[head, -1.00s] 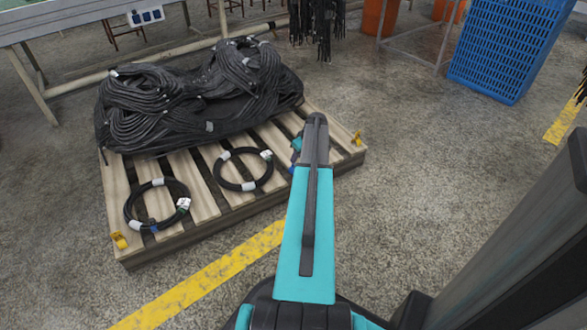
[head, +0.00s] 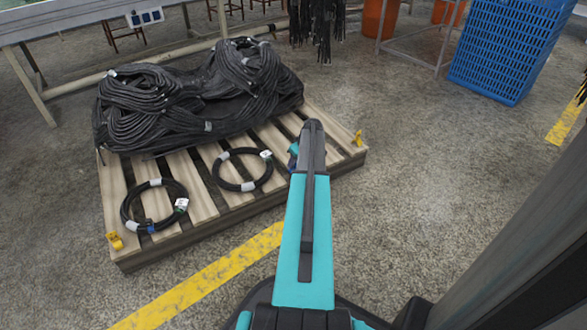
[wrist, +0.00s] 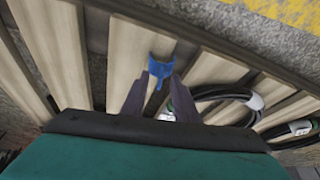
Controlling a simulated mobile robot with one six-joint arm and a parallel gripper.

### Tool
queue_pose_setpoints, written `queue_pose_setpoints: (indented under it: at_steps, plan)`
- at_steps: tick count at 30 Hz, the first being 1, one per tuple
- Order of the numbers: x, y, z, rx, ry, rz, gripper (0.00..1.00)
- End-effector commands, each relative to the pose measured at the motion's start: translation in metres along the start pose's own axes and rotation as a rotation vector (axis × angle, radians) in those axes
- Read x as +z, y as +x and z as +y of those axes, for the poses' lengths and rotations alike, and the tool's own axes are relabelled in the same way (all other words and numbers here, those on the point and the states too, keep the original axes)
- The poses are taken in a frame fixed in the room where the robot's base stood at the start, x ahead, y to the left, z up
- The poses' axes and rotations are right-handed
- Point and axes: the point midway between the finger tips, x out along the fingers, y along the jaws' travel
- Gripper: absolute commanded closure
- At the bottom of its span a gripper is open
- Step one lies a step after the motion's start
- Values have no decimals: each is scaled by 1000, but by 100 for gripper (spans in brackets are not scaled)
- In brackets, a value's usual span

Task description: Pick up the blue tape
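The blue tape (wrist: 160,72) is a small blue piece on a pale wooden slat of the pallet (head: 195,195) in the wrist view. My gripper (wrist: 161,80) is open, with one dark finger on each side of the tape's lower part. The fingertips reach about level with the tape. I cannot tell whether either finger touches it. In the head view my arm covers the fingers and most of that spot; only a small blue and teal patch shows beside the arm.
Two black hose coils (head: 154,207) (head: 242,169) lie on the pallet's front slats, left of my arm. A large pile of black hoses (head: 200,95) covers the pallet's back. A blue crate (head: 508,50) stands at the back right. Floor right of the pallet is clear.

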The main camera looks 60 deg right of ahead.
Motion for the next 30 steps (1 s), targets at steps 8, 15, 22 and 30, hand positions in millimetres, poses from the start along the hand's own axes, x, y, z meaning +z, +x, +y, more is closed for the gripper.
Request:
queue_pose_setpoints:
  at_steps: [8,15,22,30]
  plan:
    - [0,0,0,0,0,0,91]
    - [0,0,0,0,0,0,100]
    - [0,0,0,0,-1,0,100]
    - [-4,-8,0,0,-1,0,100]
